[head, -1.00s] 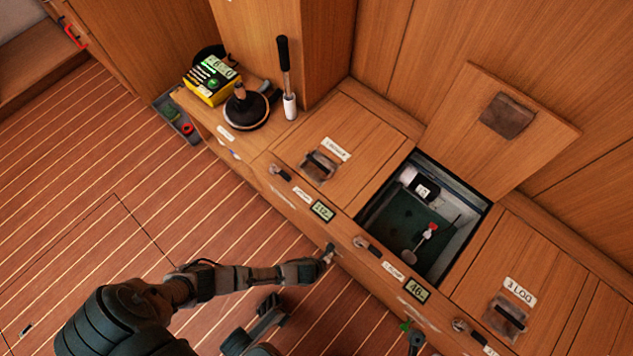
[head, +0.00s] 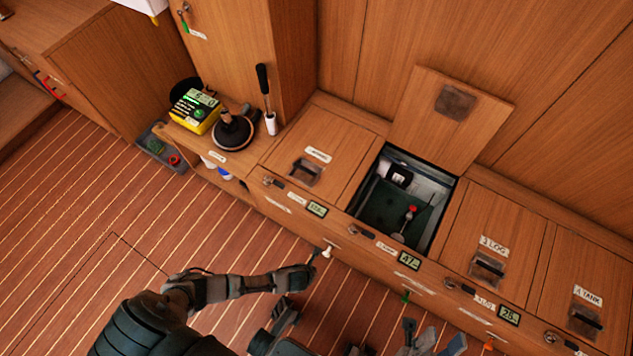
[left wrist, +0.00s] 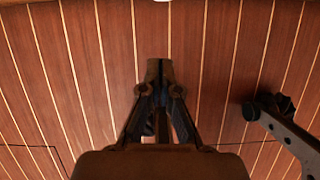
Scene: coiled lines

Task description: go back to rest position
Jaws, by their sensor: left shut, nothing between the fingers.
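My left arm comes in from the left in the head view, its gripper (head: 314,259) over the floor near the cabinet front, close to a white knob (head: 328,251). I cannot tell whether they touch. In the left wrist view the left gripper (left wrist: 160,72) is shut and empty, with floor planks behind it. My right gripper (head: 432,336) shows at the bottom edge of the head view, in front of the cabinet, its fingers apart and empty; its lower part is cut off.
An open locker (head: 381,207) has its lid (head: 430,125) raised behind it. Closed hatches lie on both sides. A green knob (head: 406,297) and an orange knob (head: 489,343) stick out of the front. A yellow meter (head: 195,112) stands on the left shelf. The floor (head: 110,210) at left is clear.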

